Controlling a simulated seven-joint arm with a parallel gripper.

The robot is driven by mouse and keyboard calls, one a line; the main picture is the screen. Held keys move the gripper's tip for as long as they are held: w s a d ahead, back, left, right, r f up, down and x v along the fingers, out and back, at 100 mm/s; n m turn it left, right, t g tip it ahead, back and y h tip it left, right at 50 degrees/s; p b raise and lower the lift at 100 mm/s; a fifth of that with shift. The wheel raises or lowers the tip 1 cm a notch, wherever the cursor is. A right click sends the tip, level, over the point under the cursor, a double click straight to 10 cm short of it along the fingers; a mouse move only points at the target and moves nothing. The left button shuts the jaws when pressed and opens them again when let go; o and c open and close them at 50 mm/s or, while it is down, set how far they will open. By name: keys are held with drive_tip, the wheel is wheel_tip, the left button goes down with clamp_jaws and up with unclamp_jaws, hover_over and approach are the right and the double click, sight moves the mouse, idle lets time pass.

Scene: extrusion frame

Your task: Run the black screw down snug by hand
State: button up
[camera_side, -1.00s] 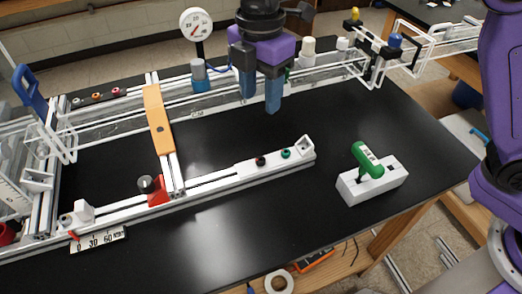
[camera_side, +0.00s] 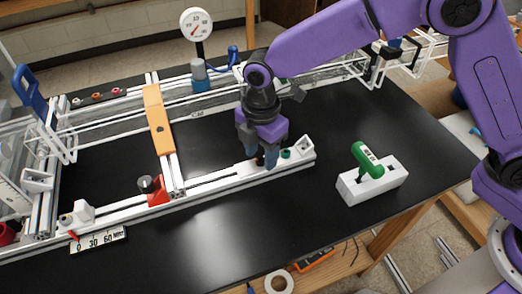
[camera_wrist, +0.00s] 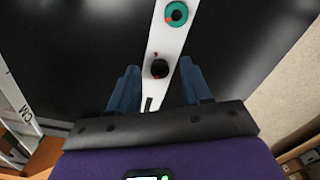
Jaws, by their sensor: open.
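The black screw (camera_wrist: 159,68) stands on the white rail (camera_wrist: 165,40), its round head showing a small red mark in the wrist view. In the side view the screw (camera_side: 260,160) is mostly hidden between my fingers. My gripper (camera_side: 258,163) is pointing down low over the rail, with one finger on each side of the screw. In the wrist view my gripper (camera_wrist: 158,68) is open, with gaps between the fingers and the screw head. I cannot tell how far the screw is run down.
A green screw (camera_side: 286,153) sits just right of my gripper on the same rail. A white end block (camera_side: 305,143) stands beyond it. A green-handled tool (camera_side: 368,160) stands in a white holder (camera_side: 388,183). An orange bar (camera_side: 158,120) lies across the frame at left.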

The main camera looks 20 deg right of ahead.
drive_tip(key=shift+f, duration=0.15)
drive_tip(key=shift+c, duration=0.4)
clamp_jaws()
